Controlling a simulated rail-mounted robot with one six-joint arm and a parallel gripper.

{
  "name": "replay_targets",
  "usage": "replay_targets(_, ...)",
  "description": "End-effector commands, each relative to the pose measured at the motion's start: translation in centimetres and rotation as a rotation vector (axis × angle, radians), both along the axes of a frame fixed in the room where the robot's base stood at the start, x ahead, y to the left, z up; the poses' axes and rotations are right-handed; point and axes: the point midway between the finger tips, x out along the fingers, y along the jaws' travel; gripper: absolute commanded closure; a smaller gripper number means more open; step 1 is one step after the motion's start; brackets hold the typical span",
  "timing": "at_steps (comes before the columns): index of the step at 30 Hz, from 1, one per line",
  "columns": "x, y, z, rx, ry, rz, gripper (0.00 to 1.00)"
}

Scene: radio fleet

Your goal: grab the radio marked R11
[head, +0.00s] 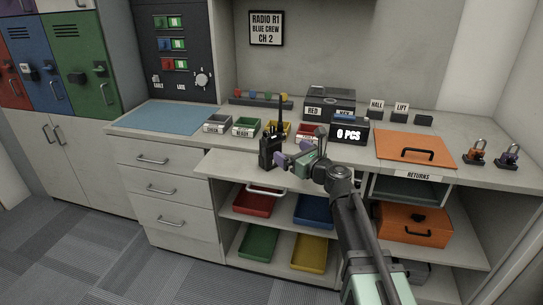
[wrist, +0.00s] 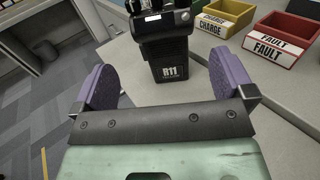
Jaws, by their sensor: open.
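The black radio (head: 268,152) with a tall antenna stands upright on a pale pulled-out board (head: 228,168) at the counter's front. In the wrist view the radio (wrist: 168,58) shows the label R11, and its top is cut off by the frame edge. My gripper (head: 283,159) is just to the right of the radio in the head view, at about its height. In the wrist view the purple fingers of my gripper (wrist: 165,75) are spread wide, with the radio's body ahead in the gap between them. Nothing is held.
Yellow CHARGE (wrist: 224,18) and red FAULT (wrist: 280,42) bins stand behind the radio, to the right in the wrist view. Grey (head: 217,124) and green (head: 245,127) bins stand left of them on the counter. A sign (head: 266,28) reads RADIO R1.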

Motion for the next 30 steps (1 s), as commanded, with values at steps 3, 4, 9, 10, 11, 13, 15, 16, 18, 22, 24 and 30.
replay_targets(3,0.2,0.2,0.0,0.003,0.004,0.002,0.00)
replay_targets(4,0.4,0.4,0.0,0.002,0.003,0.003,0.00)
replay_targets(9,2.9,2.4,0.0,0.000,0.003,0.005,0.00)
replay_targets(10,3.4,2.8,0.0,-0.001,0.002,0.006,0.00)
replay_targets(11,3.8,3.1,0.0,-0.001,0.002,0.005,0.00)
replay_targets(13,4.3,3.6,0.0,-0.001,0.002,0.004,0.00)
replay_targets(15,4.3,3.8,0.0,-0.001,0.002,0.004,0.00)
replay_targets(16,4.3,3.8,0.0,-0.001,0.002,0.004,0.00)
replay_targets(18,4.7,4.0,0.1,-0.001,0.002,0.004,0.00)
replay_targets(22,6.7,5.3,0.4,-0.002,0.001,0.006,0.00)
replay_targets(24,7.8,6.2,0.3,-0.002,0.001,0.005,0.00)
replay_targets(30,8.4,6.9,0.3,-0.002,0.001,0.005,0.00)
